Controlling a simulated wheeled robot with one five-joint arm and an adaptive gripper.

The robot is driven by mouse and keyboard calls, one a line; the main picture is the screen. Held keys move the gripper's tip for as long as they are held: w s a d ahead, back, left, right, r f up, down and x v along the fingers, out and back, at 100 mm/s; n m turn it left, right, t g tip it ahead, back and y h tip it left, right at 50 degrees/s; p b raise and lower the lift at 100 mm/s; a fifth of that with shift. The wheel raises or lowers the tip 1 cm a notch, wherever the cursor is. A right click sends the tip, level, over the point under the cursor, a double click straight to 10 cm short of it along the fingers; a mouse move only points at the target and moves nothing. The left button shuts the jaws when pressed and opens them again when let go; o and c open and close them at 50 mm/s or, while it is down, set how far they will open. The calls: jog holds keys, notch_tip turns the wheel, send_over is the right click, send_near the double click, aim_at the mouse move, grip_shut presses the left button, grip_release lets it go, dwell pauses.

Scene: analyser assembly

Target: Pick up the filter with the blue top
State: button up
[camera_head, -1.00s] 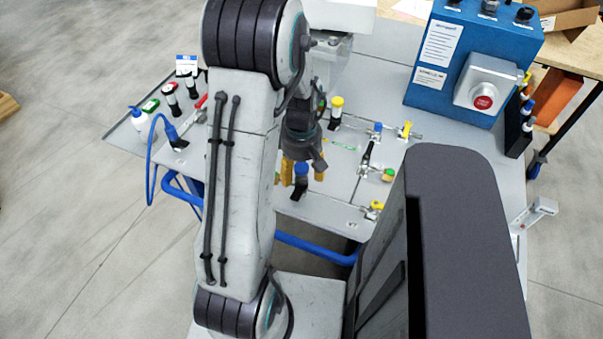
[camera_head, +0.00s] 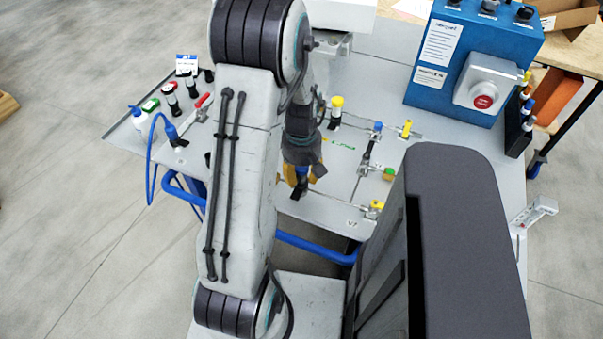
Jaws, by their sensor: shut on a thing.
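The filter with the blue top (camera_head: 301,172) is at the front edge of the grey work table, between the yellow fingers of my gripper (camera_head: 302,178). My gripper points down and is shut on it. The blue top shows between the fingers, and the dark lower body shows just below them. The filter looks upright. My gripper's dark wrist hides part of it, and I cannot tell whether its base touches the table.
A yellow-topped filter (camera_head: 336,112) stands behind my gripper. Valves and a blue-capped fitting (camera_head: 377,127) lie to the right. A blue control box (camera_head: 475,60) stands at the back. Black-bodied parts (camera_head: 170,97) and a blue-hosed part (camera_head: 172,133) are at the left.

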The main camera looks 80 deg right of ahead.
grip_shut()
